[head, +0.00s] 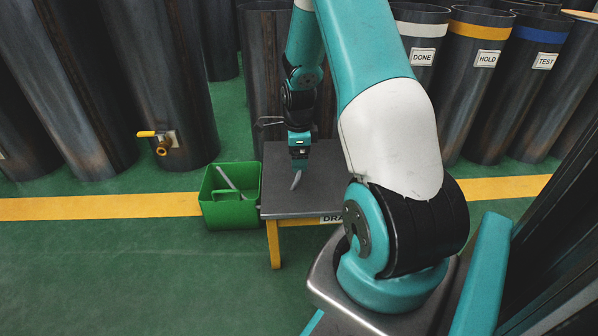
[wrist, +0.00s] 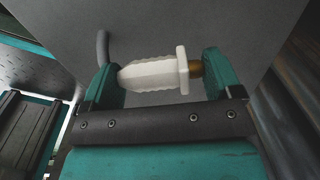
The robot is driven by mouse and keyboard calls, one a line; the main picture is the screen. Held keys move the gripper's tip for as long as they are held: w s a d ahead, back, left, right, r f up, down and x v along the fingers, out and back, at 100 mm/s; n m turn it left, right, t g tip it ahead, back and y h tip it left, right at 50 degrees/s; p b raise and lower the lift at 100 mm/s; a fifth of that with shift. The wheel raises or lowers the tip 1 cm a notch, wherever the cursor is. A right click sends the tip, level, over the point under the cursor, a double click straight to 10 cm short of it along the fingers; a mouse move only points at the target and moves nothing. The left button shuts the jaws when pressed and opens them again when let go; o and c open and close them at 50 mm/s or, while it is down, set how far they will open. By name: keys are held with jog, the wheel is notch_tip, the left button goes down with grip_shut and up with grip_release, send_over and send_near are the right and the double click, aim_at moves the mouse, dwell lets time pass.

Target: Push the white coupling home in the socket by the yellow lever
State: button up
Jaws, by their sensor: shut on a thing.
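My gripper (head: 299,165) is over the small grey-topped table in the head view. In the wrist view its two teal fingers (wrist: 160,76) are shut on the white coupling (wrist: 150,73), which lies crosswise between them. The coupling has a ribbed body, a flange and a brass tip (wrist: 195,69) at the right finger. A grey hose (wrist: 103,47) shows beyond the left finger. A pale curved piece (head: 296,180) shows below my gripper in the head view; I cannot tell which part it is. The brass socket (head: 163,147) with the yellow lever (head: 147,133) is on a dark cylinder at left, apart from my gripper.
The small table (head: 283,203) has yellow legs and a partly hidden label. A green bin (head: 230,213) with a grey tube inside stands at its left. Large dark cylinders (head: 478,85) line the back, some labelled DONE, HOLD and TEST. The green floor at front left is clear.

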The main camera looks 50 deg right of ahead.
jog(key=shift+f+b, duration=0.6)
jog(key=shift+f, duration=1.25)
jog(key=shift+f, duration=0.2)
jog(key=o, duration=0.8)
jog(key=shift+o, duration=0.2)
jog(key=shift+f+b, duration=0.2)
jog(key=shift+b, duration=0.65)
notch_tip(320, 180, up, 18)
jog(key=p, duration=1.2)
jog(key=shift+s+a+p, duration=0.25)
jog(key=shift+s+p, duration=0.15)
jog(key=shift+s, duration=0.05)
